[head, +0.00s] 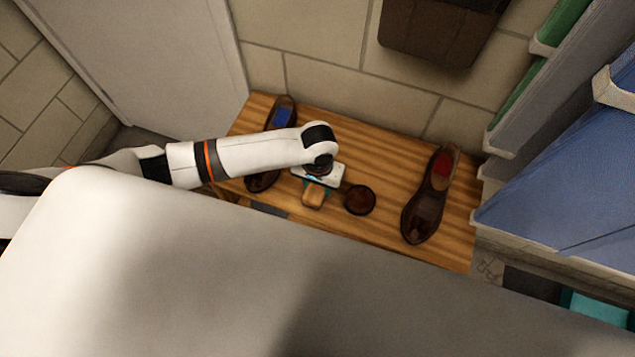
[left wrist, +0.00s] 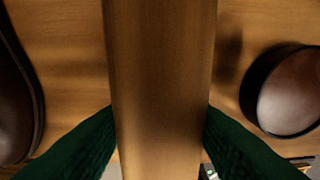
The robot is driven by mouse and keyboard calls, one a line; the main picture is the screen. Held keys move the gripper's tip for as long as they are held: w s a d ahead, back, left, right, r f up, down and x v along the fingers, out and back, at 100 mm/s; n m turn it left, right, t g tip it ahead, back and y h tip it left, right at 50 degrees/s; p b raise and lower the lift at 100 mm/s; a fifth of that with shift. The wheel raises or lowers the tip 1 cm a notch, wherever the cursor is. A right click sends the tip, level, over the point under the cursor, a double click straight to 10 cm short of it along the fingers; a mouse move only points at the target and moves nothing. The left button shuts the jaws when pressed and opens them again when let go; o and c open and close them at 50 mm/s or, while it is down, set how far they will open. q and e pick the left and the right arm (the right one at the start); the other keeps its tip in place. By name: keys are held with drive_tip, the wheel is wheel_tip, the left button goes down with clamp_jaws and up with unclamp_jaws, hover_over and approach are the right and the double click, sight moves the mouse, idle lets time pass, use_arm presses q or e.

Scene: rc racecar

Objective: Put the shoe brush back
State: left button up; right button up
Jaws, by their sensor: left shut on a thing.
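The shoe brush (head: 313,196) shows as a light brown wooden block under my left gripper (head: 318,184), above the wooden bench (head: 390,160). In the left wrist view the brush's wood (left wrist: 160,75) fills the middle, with the dark green fingers of my left gripper (left wrist: 160,138) shut on both its sides. I cannot tell whether the brush touches the bench. Its bristles are hidden. My right gripper is not in view.
A dark round tin (head: 360,200) stands right of the brush. A brown shoe with a blue inside (head: 282,117) is partly behind my arm; another with a red inside (head: 428,200) lies at the right. Blue bins (head: 570,190) flank the bench's right side.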

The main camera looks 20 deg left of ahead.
use_arm(q)
drive_tip(key=o, duration=0.8)
drive_tip(key=shift+f, duration=0.1)
drive_tip(key=shift+c, duration=0.2)
drive_tip(key=shift+o, duration=0.6)
wheel_tip(320, 180, up, 12)
drive_tip(key=p, duration=0.1)
drive_tip(key=shift+w+p, duration=0.15)
drive_tip(key=shift+p, duration=0.15)
